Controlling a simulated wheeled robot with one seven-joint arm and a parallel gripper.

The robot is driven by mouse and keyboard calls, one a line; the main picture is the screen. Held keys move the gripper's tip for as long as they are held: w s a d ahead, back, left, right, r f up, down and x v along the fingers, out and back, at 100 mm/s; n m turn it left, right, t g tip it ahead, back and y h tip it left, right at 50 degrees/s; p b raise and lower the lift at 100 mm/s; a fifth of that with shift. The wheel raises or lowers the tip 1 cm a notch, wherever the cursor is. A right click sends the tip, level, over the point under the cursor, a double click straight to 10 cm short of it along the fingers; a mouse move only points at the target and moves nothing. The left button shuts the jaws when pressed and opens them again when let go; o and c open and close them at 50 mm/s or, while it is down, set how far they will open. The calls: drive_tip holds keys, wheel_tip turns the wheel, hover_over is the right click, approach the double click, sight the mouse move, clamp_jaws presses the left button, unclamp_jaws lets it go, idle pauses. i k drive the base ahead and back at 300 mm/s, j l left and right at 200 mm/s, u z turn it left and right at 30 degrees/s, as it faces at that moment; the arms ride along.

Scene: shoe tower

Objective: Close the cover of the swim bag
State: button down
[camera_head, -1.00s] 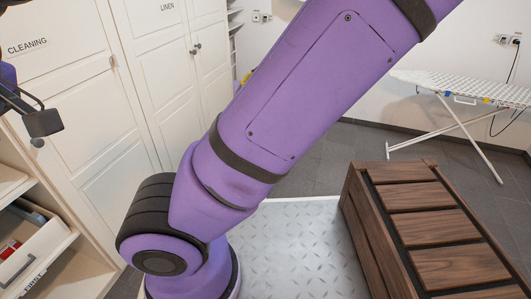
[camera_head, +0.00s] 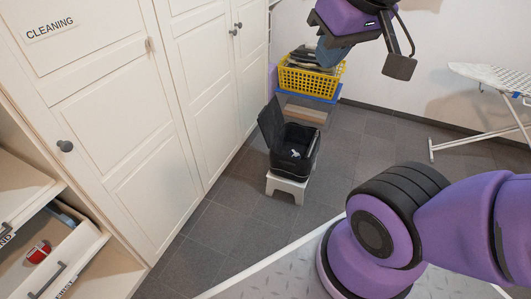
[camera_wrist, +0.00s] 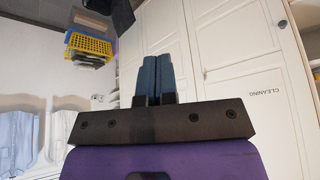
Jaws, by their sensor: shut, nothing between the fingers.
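The swim bag (camera_head: 292,160) is a black case that stands open on a small white stool on the floor. Its cover (camera_head: 271,121) stands up at the left side of the bag. A small pale item lies inside it. My gripper (camera_head: 328,52) is high at the top of the head view, above and to the right of the bag and well apart from it. In the wrist view its two blue-grey fingers (camera_wrist: 155,68) are together and empty. A dark shape at the top edge of the wrist view may be part of the bag.
A white stool (camera_head: 287,187) holds the bag, close to white cupboard doors (camera_head: 110,100). A yellow basket (camera_head: 312,78) of folded cloth stands behind it. An ironing board (camera_head: 492,75) is at the right. An open drawer (camera_head: 50,250) juts out at lower left. Grey floor is clear around the stool.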

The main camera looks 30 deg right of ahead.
sight(270, 121)
drive_tip(key=z, duration=0.85)
drive_tip(key=i+j, duration=0.45)
drive_tip(key=i, duration=0.25)
drive_tip(key=i+j+z, duration=0.15)
drive_tip(key=i+j, duration=0.25)
drive_tip(key=i, duration=0.3)
drive_tip(key=i+j, duration=0.55)
drive_tip(key=i+l+z, duration=0.05)
drive_tip(key=i, duration=0.05)
